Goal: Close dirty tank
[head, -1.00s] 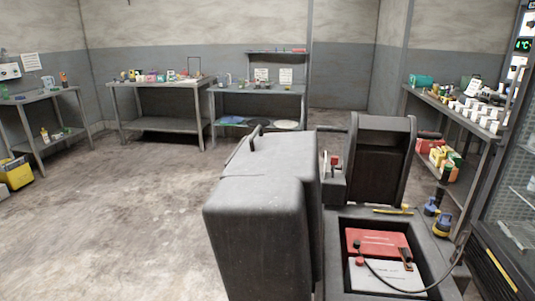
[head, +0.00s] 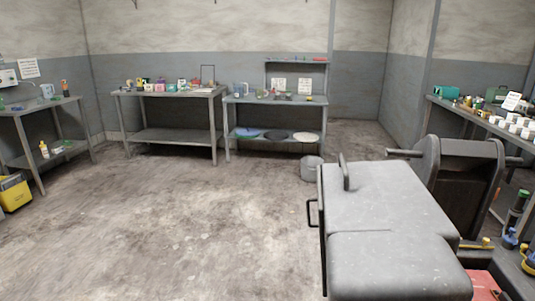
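A large grey tank (head: 385,225), part of a floor-cleaning machine, fills the lower right of the head view. I take it to be the dirty tank. Its broad scuffed upper surface faces me, with a raised dark handle (head: 345,172) at the far end and a smaller one on its left side. It stands beside the machine's body (head: 463,170), and a red battery (head: 482,284) shows in the bay at its lower right, so the bay is at least partly uncovered. Most of the bay is hidden. Neither of my grippers is in view.
A grey bucket (head: 311,169) stands on the floor behind the tank. Metal tables line the back wall, one (head: 172,137) at the middle left. A yellow bin (head: 14,193) is at the left edge. The floor (head: 190,220) left of the tank is clear.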

